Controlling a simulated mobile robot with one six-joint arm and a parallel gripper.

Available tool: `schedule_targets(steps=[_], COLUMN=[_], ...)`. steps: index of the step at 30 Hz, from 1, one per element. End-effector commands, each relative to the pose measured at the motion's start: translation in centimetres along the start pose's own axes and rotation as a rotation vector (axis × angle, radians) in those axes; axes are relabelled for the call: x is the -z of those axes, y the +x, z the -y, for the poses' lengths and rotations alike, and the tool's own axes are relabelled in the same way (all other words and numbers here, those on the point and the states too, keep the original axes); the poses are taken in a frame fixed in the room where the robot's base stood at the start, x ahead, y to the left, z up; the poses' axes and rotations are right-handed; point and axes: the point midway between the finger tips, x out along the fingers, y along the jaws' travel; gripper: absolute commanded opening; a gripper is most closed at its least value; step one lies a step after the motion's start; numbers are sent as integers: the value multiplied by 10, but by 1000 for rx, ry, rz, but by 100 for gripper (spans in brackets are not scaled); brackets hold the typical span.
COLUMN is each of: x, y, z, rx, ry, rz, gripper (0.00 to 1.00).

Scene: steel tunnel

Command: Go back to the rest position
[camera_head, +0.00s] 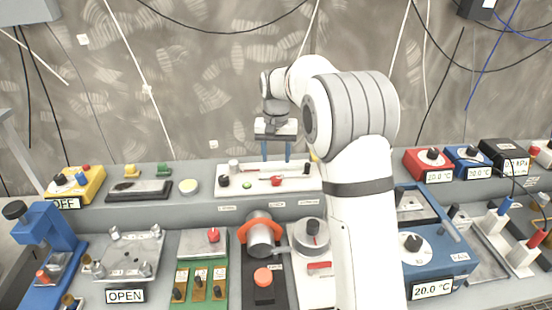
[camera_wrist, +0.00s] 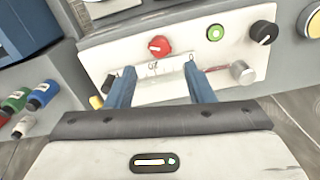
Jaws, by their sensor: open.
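My gripper (camera_head: 276,151) is at the end of my white arm, over the back row of the bench. Its two blue fingers point down and stand apart with nothing between them. In the wrist view my gripper (camera_wrist: 153,88) is open in front of a white panel (camera_wrist: 172,70). The panel (camera_head: 300,186) has a red knob (camera_wrist: 159,46), a green button (camera_wrist: 215,33), a black knob (camera_wrist: 263,32) and a metal knob (camera_wrist: 242,72). I cannot tell whether the fingertips touch the panel.
A yellow OFF box (camera_head: 78,184) and a blue press (camera_head: 46,243) stand at the left. A red box (camera_head: 428,163) and a blue device (camera_head: 440,265) reading 20.0 °C stand at the right. Cables hang along the back wall. The space above the bench left of my arm looks clear.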

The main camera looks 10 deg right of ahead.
Motion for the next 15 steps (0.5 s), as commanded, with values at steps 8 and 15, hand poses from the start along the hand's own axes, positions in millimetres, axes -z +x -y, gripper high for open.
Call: schedule_targets(steps=[8, 15], x=[-7, -65], y=[-7, -42], z=[-5, -37], rx=[3, 15], ry=[-3, -35], rz=[-9, -59], gripper=[48, 48])
